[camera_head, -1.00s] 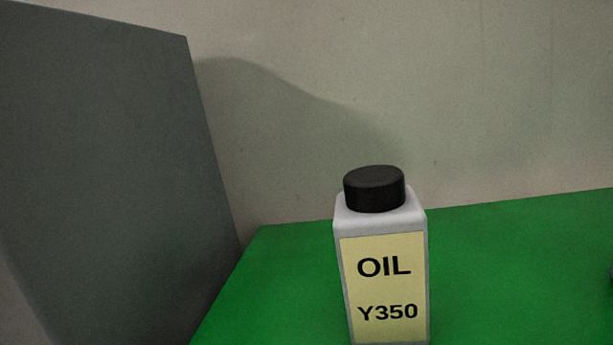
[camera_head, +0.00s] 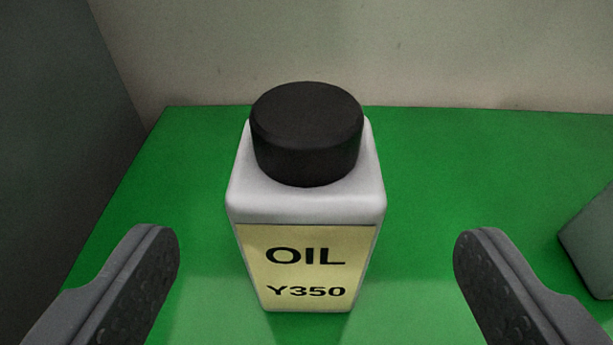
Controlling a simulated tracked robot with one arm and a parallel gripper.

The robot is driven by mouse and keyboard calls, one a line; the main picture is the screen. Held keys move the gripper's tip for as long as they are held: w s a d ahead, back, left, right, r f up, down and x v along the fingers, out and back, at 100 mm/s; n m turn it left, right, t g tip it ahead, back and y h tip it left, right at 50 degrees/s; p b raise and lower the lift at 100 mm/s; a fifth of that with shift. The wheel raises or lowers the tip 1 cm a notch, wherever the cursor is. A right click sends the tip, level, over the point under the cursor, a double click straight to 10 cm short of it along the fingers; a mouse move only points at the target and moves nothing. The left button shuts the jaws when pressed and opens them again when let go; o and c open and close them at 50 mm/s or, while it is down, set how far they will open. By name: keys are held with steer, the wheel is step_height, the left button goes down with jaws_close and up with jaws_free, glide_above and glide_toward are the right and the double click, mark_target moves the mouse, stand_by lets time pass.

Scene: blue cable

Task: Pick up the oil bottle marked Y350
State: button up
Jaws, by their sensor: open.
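The oil bottle (camera_head: 305,205) stands upright on the green surface (camera_head: 460,170), near the middle of the view. It is white with a black round cap and a yellow label reading OIL Y350. My gripper (camera_head: 316,250) is open, with one dark grey finger at the lower left and one at the lower right. In the picture the bottle appears between the two fingers, with green surface showing on both sides. Neither finger touches it. I cannot tell how far ahead of the fingertips the bottle is.
A grey-green box-like object (camera_head: 590,240) is cut off at the right edge, beyond the right finger. A dark grey panel (camera_head: 50,140) rises at the left. A pale wall (camera_head: 350,45) stands behind the green surface. Green surface is clear on both sides of the bottle.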

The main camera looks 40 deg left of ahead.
mark_target(302, 124)
steer(key=p+x, duration=0.2)
steer(key=x, duration=0.5)
steer(key=shift+a+f, duration=0.1)
steer(key=shift+a, duration=0.15)
steer(key=shift+s, duration=0.1)
steer(key=c, duration=1.3)
steer(key=shift+r+p, duration=0.55)
steer(key=shift+r, duration=1.1)
steer(key=shift+s, duration=0.1)
